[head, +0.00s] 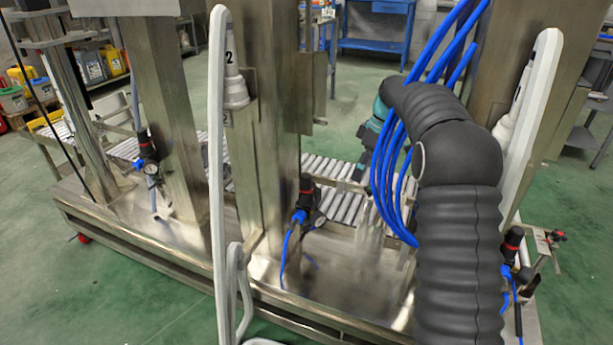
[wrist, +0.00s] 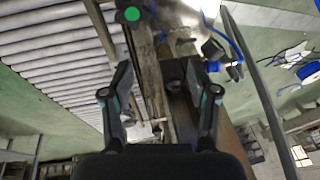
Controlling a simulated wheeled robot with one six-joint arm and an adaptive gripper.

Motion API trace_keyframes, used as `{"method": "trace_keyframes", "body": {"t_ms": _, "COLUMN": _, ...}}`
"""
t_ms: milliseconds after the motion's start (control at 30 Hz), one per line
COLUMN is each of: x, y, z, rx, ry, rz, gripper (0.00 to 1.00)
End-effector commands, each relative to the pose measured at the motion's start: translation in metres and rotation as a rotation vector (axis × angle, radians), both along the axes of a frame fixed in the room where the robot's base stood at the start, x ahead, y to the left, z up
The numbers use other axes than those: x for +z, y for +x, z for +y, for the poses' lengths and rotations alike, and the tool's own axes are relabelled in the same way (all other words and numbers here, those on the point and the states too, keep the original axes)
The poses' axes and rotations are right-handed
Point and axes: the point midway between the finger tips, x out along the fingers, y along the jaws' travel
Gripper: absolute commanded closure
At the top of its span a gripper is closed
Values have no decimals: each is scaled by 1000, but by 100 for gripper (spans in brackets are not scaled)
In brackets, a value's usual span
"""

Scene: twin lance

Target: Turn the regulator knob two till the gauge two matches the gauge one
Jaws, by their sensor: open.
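In the head view, a black regulator (head: 306,187) with a blue hose stands at the middle post, and a dark round part beside it may be its gauge, face unreadable. Another regulator (head: 147,146) with a small white-faced gauge (head: 152,169) is at the left post. A third regulator (head: 513,238) is at the far right. I cannot tell which knob is two; the needles are too small to read. My gripper (wrist: 158,76) is open and empty in the wrist view, apart from the regulators. In the head view, my arm and hoses mostly hide it.
A lance (head: 233,85) marked 2 hangs on the middle post behind a tall white frame (head: 218,170). A roller conveyor (head: 338,203) runs behind the posts. The wrist view shows rollers (wrist: 50,60) at left and a post between the fingers.

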Motion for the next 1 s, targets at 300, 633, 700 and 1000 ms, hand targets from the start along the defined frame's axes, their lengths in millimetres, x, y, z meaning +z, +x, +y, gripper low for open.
{"method": "trace_keyframes", "body": {"t_ms": 300, "x": 36, "y": 12, "z": 13, "rx": 546, "ry": 117, "rz": -150, "gripper": 40}}
{"method": "trace_keyframes", "body": {"t_ms": 633, "x": 40, "y": 3, "z": 27, "rx": 668, "ry": 137, "rz": -178, "gripper": 40}}
{"method": "trace_keyframes", "body": {"t_ms": 700, "x": 40, "y": 0, "z": 37, "rx": 667, "ry": 137, "rz": -178, "gripper": 40}}
{"method": "trace_keyframes", "body": {"t_ms": 1000, "x": 40, "y": -18, "z": 90, "rx": 666, "ry": 137, "rz": -178, "gripper": 40}}
